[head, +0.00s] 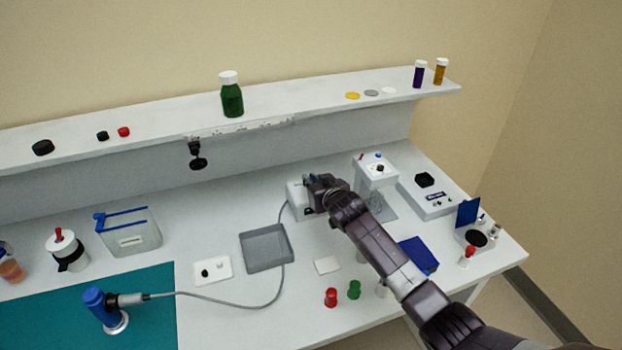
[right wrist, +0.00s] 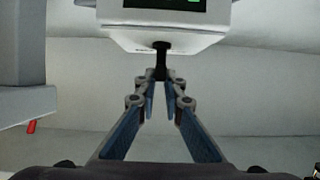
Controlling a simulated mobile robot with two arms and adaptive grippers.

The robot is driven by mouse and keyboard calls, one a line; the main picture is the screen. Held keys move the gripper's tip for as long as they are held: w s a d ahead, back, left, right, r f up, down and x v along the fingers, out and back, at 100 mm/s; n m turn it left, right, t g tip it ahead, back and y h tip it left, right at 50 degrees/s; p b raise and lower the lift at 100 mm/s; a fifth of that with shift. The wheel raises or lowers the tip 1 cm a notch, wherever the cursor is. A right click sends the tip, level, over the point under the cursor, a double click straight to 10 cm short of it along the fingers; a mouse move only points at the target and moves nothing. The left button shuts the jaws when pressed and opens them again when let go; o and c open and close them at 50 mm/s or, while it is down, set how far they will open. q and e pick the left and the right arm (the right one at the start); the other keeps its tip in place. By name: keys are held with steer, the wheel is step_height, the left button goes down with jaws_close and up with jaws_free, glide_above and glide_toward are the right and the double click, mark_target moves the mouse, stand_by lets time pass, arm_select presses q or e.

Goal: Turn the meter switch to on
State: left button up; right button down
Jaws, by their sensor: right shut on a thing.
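The meter (head: 297,204) is a small white box on the bench, partly hidden behind my right gripper. In the right wrist view the meter (right wrist: 165,38) is at the top, with a dark screen showing green marks. Its black switch (right wrist: 161,53) sticks out of the white face. My right gripper (head: 311,181) is at the meter in the head view. In the right wrist view the right gripper (right wrist: 161,80) has its fingertips closed together on the switch. I cannot read which setting the switch is at. My left gripper is out of view.
A white instrument (head: 376,168) stands just right of the meter. A grey tray (head: 266,264) and a cable (head: 280,283) lie to its left and front. A shelf (head: 300,108) with bottles runs behind. Red (head: 331,297) and green (head: 354,290) pieces stand near the front edge.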

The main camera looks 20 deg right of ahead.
stand_by(0.3)
steer(key=c, duration=2)
jaws_free()
steer(key=shift+c, duration=0.2)
steer(key=shift+s, duration=0.1)
steer(key=v, duration=1.1)
steer(key=shift+s+r, duration=0.2)
steer(key=shift+s, duration=0.15)
steer(key=shift+f, duration=0.1)
